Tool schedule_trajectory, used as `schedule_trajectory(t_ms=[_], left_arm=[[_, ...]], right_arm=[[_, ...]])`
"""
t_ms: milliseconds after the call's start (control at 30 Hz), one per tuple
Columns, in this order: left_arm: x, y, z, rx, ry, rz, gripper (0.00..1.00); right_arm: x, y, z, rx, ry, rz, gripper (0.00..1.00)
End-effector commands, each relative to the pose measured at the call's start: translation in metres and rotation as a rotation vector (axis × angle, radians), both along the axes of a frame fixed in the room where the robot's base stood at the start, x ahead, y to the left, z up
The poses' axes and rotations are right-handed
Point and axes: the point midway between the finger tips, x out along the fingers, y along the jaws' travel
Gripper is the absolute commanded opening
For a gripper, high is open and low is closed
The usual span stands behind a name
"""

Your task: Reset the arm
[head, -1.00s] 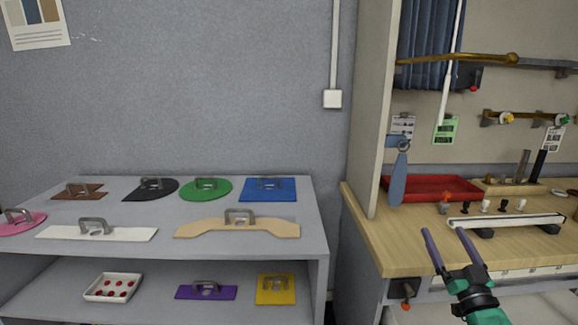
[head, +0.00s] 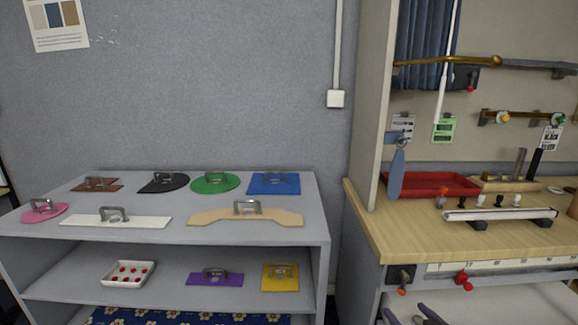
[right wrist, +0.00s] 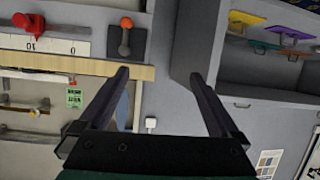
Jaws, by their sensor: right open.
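My right gripper (head: 412,316) shows only its fingertips at the bottom edge of the head view, in front of the workbench's lower part. In the right wrist view its two dark fingers (right wrist: 160,92) are spread apart with nothing between them. The wrist picture is upside down, with the bench edge and the shelf behind the fingers. My left gripper is in neither view.
A grey shelf unit (head: 180,236) at left holds several coloured plates with handles. A white tray with red dots (head: 129,273) sits on its lower shelf. The wooden bench (head: 400,231) at right carries a red tray (head: 432,184) and a white rail (head: 500,214).

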Motion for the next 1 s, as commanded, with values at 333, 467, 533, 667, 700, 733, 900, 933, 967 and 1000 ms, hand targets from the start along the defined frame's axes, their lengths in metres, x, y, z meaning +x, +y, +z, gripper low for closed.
schedule_trajectory(t_ms=[333, 467, 533, 667, 700, 733, 900, 933, 967, 1000], left_arm=[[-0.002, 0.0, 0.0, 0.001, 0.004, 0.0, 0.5], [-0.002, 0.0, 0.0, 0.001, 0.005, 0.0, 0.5], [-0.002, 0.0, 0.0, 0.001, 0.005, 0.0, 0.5], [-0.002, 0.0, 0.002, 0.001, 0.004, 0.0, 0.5], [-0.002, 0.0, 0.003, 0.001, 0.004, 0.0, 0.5], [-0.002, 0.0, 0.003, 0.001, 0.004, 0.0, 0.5], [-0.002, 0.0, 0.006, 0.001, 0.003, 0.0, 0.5], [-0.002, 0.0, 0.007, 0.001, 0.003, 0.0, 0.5], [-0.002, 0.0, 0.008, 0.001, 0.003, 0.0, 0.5], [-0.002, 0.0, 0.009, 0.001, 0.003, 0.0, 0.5]], right_arm=[[-0.122, 0.043, -0.078, -0.069, 0.558, 0.035, 0.98], [-0.169, 0.05, -0.088, -0.087, 0.731, 0.043, 0.98], [-0.193, 0.053, -0.091, -0.093, 0.817, 0.048, 0.98], [-0.209, 0.055, -0.113, -0.102, 0.904, 0.051, 0.98], [-0.207, 0.055, -0.124, -0.104, 0.907, 0.051, 0.98], [-0.205, 0.055, -0.133, -0.103, 0.911, 0.052, 0.98], [-0.203, 0.057, -0.187, -0.106, 0.936, 0.056, 0.98], [-0.204, 0.057, -0.198, -0.106, 0.941, 0.057, 0.98], [-0.205, 0.057, -0.209, -0.106, 0.947, 0.059, 0.98], [-0.207, 0.057, -0.224, -0.107, 0.953, 0.06, 0.98]])
